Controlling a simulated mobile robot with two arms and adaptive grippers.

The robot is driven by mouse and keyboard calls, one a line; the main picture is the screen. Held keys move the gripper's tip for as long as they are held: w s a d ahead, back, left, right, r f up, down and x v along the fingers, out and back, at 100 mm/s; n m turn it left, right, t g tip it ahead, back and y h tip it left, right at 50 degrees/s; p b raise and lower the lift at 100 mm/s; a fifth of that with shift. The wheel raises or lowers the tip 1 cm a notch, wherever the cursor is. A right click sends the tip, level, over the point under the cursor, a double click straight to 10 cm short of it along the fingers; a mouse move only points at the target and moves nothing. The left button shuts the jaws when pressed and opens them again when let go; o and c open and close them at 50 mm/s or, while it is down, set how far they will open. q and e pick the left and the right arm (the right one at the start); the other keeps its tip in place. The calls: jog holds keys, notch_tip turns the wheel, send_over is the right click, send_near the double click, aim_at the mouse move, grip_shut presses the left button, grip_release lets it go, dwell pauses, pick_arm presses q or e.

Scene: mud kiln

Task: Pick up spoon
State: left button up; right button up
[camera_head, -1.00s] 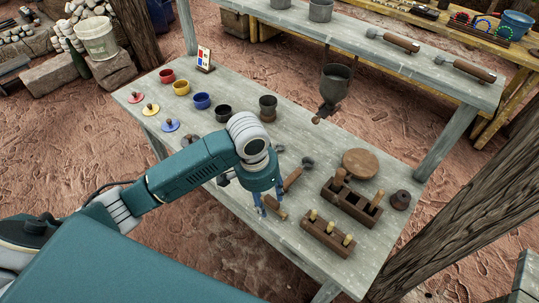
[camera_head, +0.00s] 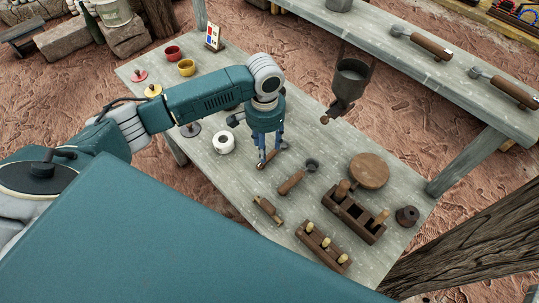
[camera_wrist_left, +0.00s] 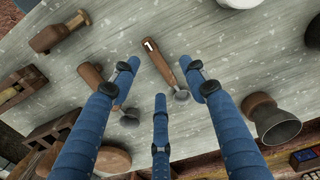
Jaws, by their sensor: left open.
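A spoon-like tool (camera_head: 272,158) with a wooden handle lies on the grey table (camera_head: 225,180). In the left wrist view the spoon (camera_wrist_left: 157,60) shows a pale mark "1" on its handle and a small grey metal bowl. My left gripper (camera_head: 264,160) points down right over it, its blue fingers spread. In the left wrist view the open fingers (camera_wrist_left: 160,78) stand around the spoon, which lies loose between them. A second wooden-handled scoop (camera_head: 292,183) with a round dark head lies just to the right. My right gripper is out of view.
A small wooden tool (camera_head: 268,210), a block with pegs (camera_head: 322,247), a wooden tool box (camera_head: 352,215) and a round board (camera_head: 369,171) stand to the right. A white roll (camera_head: 223,142) stands left of the gripper.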

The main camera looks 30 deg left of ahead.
aim_at(269, 159)
pick_arm(q)
jog(key=f, duration=0.1)
jog(key=f+p, duration=0.1)
jog(key=f, duration=0.2)
jog(key=shift+w+d+f+p, duration=0.15)
jog(key=shift+d+f+p, duration=0.05)
jog(key=shift+d+p, duration=0.2)
jog(key=shift+f, duration=0.6)
jog(key=c, duration=1.1)
